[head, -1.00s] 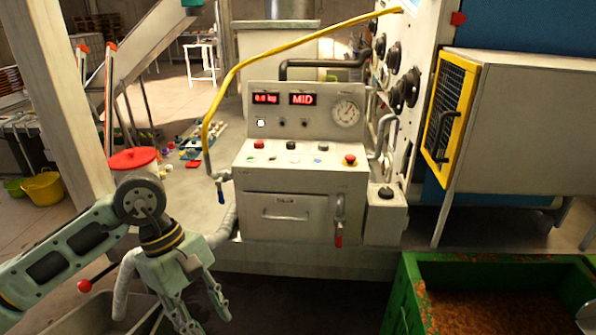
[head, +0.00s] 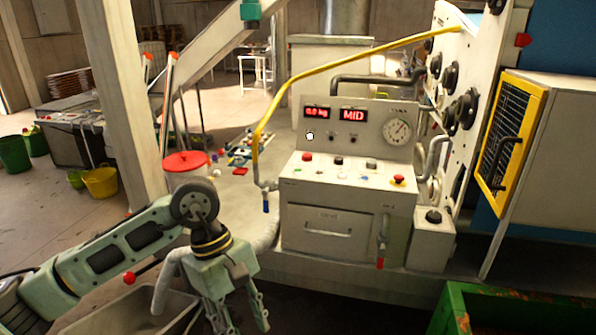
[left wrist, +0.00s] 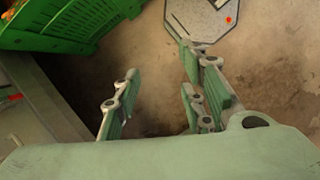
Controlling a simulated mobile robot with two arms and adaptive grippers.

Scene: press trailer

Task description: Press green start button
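The control panel (head: 350,182) of a grey machine stands in the middle of the head view. Its sloped top carries a red button (head: 308,158), a black button (head: 344,163), a pale button (head: 371,166) and a red mushroom button on a yellow base (head: 398,180). A small green mark (head: 297,170) shows near the panel's left end; I cannot tell whether it is a button or a label. My left gripper (head: 240,322) hangs low, left of and below the panel, touching nothing visible. In the left wrist view its fingers (left wrist: 157,75) are apart and empty, pointing at the floor. My right gripper is not in view.
A yellow bent bar (head: 330,64) arches over the panel. A hose and a blue-handled valve (head: 266,205) are at its left, beside a red-lidded drum (head: 187,162). A lever with a red tip (head: 380,262) hangs in front. A green bin (head: 520,305) stands lower right.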

